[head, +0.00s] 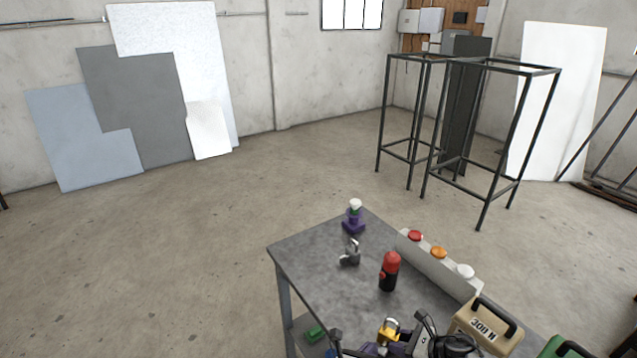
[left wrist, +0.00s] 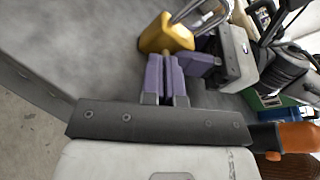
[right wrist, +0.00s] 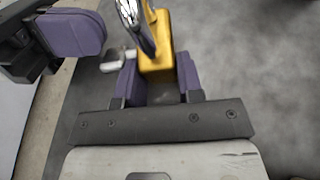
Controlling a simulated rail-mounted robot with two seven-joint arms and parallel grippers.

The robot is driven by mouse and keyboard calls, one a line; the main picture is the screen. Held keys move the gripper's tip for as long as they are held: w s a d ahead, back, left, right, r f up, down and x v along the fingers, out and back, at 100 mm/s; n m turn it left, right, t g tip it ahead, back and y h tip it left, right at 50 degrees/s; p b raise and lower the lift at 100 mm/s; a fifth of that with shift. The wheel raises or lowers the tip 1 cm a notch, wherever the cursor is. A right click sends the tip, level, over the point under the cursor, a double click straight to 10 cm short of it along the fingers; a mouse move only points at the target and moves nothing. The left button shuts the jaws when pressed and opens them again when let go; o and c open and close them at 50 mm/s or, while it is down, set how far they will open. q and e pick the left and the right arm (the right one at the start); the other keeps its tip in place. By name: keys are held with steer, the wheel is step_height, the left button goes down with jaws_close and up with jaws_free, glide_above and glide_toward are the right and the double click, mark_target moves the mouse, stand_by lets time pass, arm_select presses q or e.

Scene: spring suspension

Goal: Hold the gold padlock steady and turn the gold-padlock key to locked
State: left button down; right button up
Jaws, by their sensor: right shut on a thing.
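The gold padlock (head: 387,334) is near the front of the grey table, partly hidden by my grippers; its silver shackle shows in the left wrist view. My right gripper (right wrist: 155,78) is shut on the padlock's gold body (right wrist: 155,54), one purple finger on each side. My left gripper (left wrist: 167,70) points at the padlock's gold body (left wrist: 166,36). Its purple fingers are close together with a thin gold strip between them. I cannot tell whether that strip is the key or whether the fingers touch it. The key is not clearly visible in any view.
On the table (head: 310,258) are a silver padlock (head: 350,254), a red-and-black bottle-like item (head: 389,271), a purple-based item (head: 353,219), a box with red, orange and white buttons (head: 438,264) and a tan weight (head: 485,327). The table's left part is clear.

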arm_select(q)
steer(key=shift+f, duration=0.25)
steer(key=shift+a+r, duration=0.1)
steer(key=shift+a, duration=0.05)
stand_by(0.4)
steer(key=shift+w+a+r, duration=0.15)
steer(key=shift+a+r, duration=0.05)
steer(key=shift+a, duration=0.1)
steer(key=s+a, duration=0.2)
steer(key=s, duration=0.1)
steer(key=s+a, duration=0.1)
steer(key=s, duration=0.1)
stand_by(0.4)
steer(key=shift+w+d+r, duration=0.25)
steer(key=shift+w+d, duration=0.35)
steer(key=shift+d, duration=0.3)
steer(key=shift+w+d+r, duration=0.25)
steer(key=shift+w+d, duration=0.35)
steer(key=shift+d, duration=0.3)
steer(key=shift+w+d+r, duration=0.25)
steer(key=shift+w+d, duration=0.35)
steer(key=shift+d, duration=0.3)
